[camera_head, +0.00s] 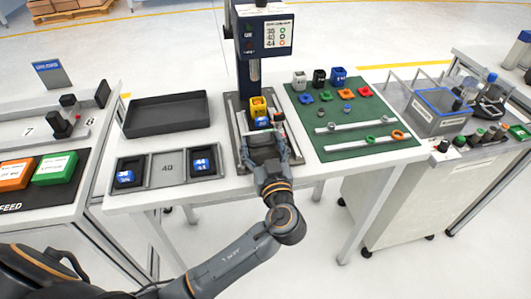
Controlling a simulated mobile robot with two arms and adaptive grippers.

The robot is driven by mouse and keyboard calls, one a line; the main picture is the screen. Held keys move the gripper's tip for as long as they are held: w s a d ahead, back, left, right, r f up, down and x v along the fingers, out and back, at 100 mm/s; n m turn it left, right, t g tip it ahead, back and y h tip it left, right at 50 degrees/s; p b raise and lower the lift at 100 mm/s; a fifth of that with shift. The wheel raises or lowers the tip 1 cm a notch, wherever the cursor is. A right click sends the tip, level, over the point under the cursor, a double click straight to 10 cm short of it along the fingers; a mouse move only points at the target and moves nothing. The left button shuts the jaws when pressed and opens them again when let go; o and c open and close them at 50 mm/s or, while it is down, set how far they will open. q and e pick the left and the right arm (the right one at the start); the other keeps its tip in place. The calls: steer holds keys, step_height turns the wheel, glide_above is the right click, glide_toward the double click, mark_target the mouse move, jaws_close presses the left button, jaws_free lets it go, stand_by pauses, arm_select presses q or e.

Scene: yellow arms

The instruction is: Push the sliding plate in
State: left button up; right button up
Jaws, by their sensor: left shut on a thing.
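The press (265,30) stands at the back middle of the white table, with a dark column and a label on its head. Below it, the sliding plate (242,117) lies on a grey base. A yellow block (258,106) and a blue block (262,122) sit on the plate, below the press head. My left gripper (264,143) is at the near end of the plate and is shut on it. The gripper hides that end, so the exact contact does not show. My right gripper is out of view.
A dark empty tray (166,115) and a grey tray with blue-topped blocks (168,168) are left of the press. A green mat (325,110) with coloured rings and rods lies to its right. Another bench with a grey bin (437,112) stands further right.

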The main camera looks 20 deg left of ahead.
arm_select(q)
steer(key=shift+w, duration=0.15)
steer(key=o, duration=1.4)
steer(key=shift+d, duration=0.1)
steer(key=shift+s+d+f, duration=0.1)
steer(key=shift+s+d, duration=0.05)
steer(key=shift+s, duration=0.1)
steer(key=v, duration=1.1)
steer(key=shift+s, duration=0.15)
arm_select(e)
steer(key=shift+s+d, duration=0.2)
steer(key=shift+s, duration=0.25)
arm_select(q)
steer(key=shift+d, duration=0.15)
steer(key=shift+c, duration=0.3)
